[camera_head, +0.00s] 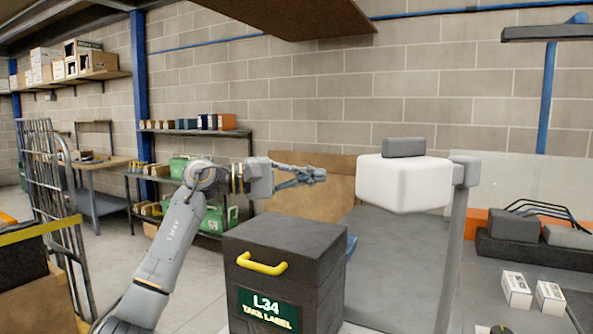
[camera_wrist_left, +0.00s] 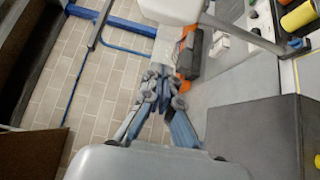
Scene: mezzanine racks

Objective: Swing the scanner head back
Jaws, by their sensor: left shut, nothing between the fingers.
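The scanner head (camera_head: 405,184) is a white rounded box with a grey block on top. It is joined at its right side to a grey post (camera_head: 455,255). A white rounded part, likely the scanner head (camera_wrist_left: 172,10), shows at the top edge of the left wrist view, partly cut off. My left gripper (camera_head: 318,174) is shut and empty, to the left of the scanner head and apart from it. It also shows in the left wrist view (camera_wrist_left: 158,78) with its fingers together. My right gripper is not in view.
A dark box labelled L34 (camera_head: 270,243) with a yellow handle stands below my left gripper. Dark cases (camera_head: 540,240) and small white boxes (camera_head: 516,289) lie on the surface at the right. A brown overhead panel (camera_head: 290,15) hangs above. Racks (camera_head: 190,133) stand behind at the left.

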